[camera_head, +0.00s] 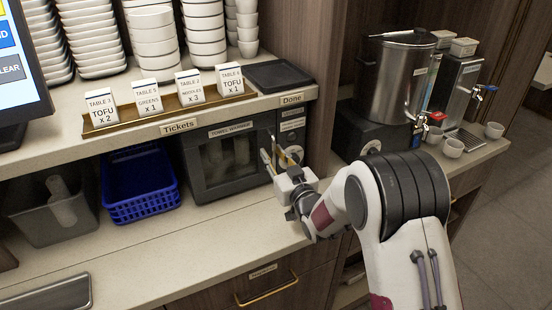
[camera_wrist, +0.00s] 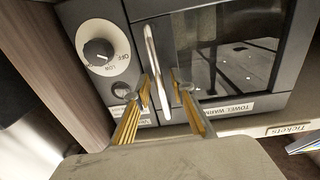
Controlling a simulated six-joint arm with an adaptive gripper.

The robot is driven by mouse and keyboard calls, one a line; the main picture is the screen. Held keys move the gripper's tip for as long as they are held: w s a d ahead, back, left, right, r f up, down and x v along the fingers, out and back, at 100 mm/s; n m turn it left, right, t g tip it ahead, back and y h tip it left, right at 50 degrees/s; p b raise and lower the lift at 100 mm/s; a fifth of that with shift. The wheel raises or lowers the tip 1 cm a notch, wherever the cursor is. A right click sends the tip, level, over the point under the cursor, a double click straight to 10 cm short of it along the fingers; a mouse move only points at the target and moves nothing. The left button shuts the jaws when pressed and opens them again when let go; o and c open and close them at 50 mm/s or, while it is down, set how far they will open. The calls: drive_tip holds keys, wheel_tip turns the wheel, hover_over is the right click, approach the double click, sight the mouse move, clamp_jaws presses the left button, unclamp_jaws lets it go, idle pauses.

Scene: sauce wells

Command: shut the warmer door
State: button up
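The towel warmer (camera_head: 228,158) is a dark box with a glazed door, standing under the shelf. Its door (camera_wrist: 232,50) fills the right of the wrist view and looks shut or nearly shut; I cannot tell if a small gap is left. The pale upright door handle (camera_wrist: 155,65) stands at the door's left edge in the wrist view. My gripper (camera_wrist: 163,92) is open, with its yellow-sided fingers on either side of the handle, apart from each other. In the head view my gripper (camera_head: 279,160) is at the warmer's right front, partly hiding the handle and controls.
A control knob (camera_wrist: 98,52) sits beside the handle. Blue baskets (camera_head: 140,185) and a grey bin (camera_head: 55,208) stand left of the warmer. Ticket cards (camera_head: 147,98) stand on the shelf above. A metal urn (camera_head: 403,75) stands at right.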

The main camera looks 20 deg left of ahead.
drive_tip(key=shift+s+d, duration=0.15)
drive_tip(key=v, duration=1.1)
drive_tip(key=shift+s+d, duration=0.2)
drive_tip(key=shift+d, duration=0.05)
idle(0.6)
drive_tip(key=s+d+r+m+g+h, duration=0.15)
drive_tip(key=d+r+h, duration=0.25)
drive_tip(key=d, duration=0.7)
drive_tip(key=s+d+r+m+h, duration=0.3)
drive_tip(key=d+r+h, duration=0.2)
drive_tip(key=d, duration=0.6)
drive_tip(key=s+d+m+g+h, duration=0.1)
drive_tip(key=s+d, duration=0.3)
drive_tip(key=s, duration=0.5)
drive_tip(key=s+d+m+g+h, duration=0.1)
drive_tip(key=s+d+g, duration=0.2)
drive_tip(key=s, duration=0.7)
drive_tip(key=s+d+m+g+h, duration=0.1)
drive_tip(key=s+d, duration=0.3)
drive_tip(key=s, duration=0.5)
drive_tip(key=shift+s+d+f+m+g, duration=0.15)
drive_tip(key=shift+s+d+m+g, duration=0.25)
drive_tip(key=shift+g, duration=0.25)
